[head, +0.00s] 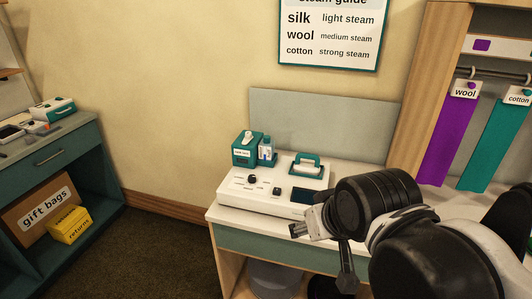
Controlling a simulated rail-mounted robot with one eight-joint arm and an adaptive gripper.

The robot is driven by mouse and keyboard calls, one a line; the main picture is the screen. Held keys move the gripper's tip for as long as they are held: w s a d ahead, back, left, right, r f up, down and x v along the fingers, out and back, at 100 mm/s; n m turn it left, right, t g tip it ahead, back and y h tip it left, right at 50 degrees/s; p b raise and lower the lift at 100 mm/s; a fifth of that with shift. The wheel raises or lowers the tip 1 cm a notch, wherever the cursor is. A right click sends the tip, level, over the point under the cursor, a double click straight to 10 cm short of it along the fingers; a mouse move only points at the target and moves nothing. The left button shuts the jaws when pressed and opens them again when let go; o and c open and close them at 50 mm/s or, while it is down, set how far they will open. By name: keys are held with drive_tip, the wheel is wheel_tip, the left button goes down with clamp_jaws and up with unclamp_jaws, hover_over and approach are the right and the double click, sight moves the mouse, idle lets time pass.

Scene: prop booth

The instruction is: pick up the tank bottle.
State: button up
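A small pale bottle with a bluish label (266,151), apparently the tank bottle, stands upright in a teal holder at the back of the white steam unit (257,196). A teal box with a white top (246,153) is just left of it. My gripper (322,254) is in front of the counter's front edge, to the right of and nearer than the bottle, and apart from it. My dark wrist hides part of the counter's right side.
A grey panel (325,123) stands behind the counter. Purple (450,140) and teal (494,145) cloths hang at right. A teal cabinet (85,160) is at left, with open floor between.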

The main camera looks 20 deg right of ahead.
drive_tip(key=o, duration=0.7)
drive_tip(key=shift+r, duration=0.1)
